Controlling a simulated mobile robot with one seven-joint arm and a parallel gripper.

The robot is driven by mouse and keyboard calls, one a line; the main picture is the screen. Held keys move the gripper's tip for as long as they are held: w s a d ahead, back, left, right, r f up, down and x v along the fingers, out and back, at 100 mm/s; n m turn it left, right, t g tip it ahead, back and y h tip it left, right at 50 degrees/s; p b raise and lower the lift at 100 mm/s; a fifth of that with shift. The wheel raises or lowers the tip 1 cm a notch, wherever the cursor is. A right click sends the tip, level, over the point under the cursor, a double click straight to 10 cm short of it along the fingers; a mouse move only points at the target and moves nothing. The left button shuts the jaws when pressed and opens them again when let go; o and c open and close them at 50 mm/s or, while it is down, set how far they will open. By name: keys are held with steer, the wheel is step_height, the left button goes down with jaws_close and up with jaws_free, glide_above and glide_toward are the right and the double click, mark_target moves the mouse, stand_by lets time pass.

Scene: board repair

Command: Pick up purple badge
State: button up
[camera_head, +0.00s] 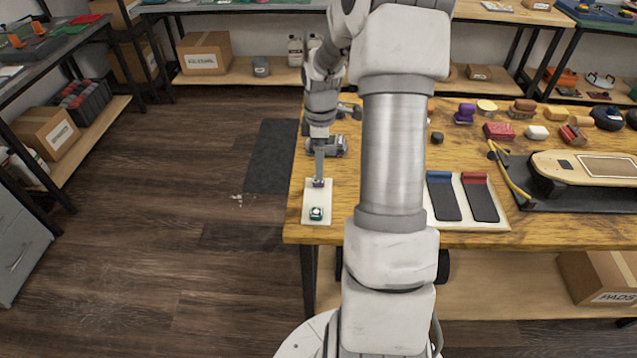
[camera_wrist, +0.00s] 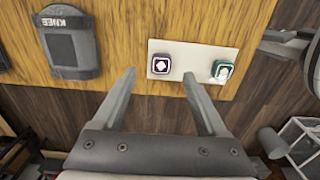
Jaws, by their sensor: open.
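The purple badge (camera_wrist: 161,64) has a white emblem and lies on a white board (camera_wrist: 192,49) on the wooden table. A green badge (camera_wrist: 221,70) lies on the same board, to its right in the wrist view. My gripper (camera_wrist: 159,77) is open and empty; in the wrist view the purple badge shows between and just beyond its fingertips. In the head view my gripper (camera_head: 319,173) points down over the far end of the board (camera_head: 307,205), with the purple badge (camera_head: 318,183) right below it. I cannot tell the exact height gap.
A grey knee pad (camera_wrist: 70,50) lies left of the board in the wrist view. Blue and red strips with dark pads (camera_head: 442,195) lie on another board to the right. A skateboard (camera_head: 590,168) stands farther right. Dark floor is left of the table.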

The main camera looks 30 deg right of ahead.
mark_target(319, 182)
steer(key=f, duration=0.1)
steer(key=f+b, duration=0.1)
steer(key=f, duration=0.3)
steer(key=shift+a+f, duration=0.1)
steer(key=shift+a, duration=0.15)
steer(key=shift+c, duration=0.2)
jaws_close()
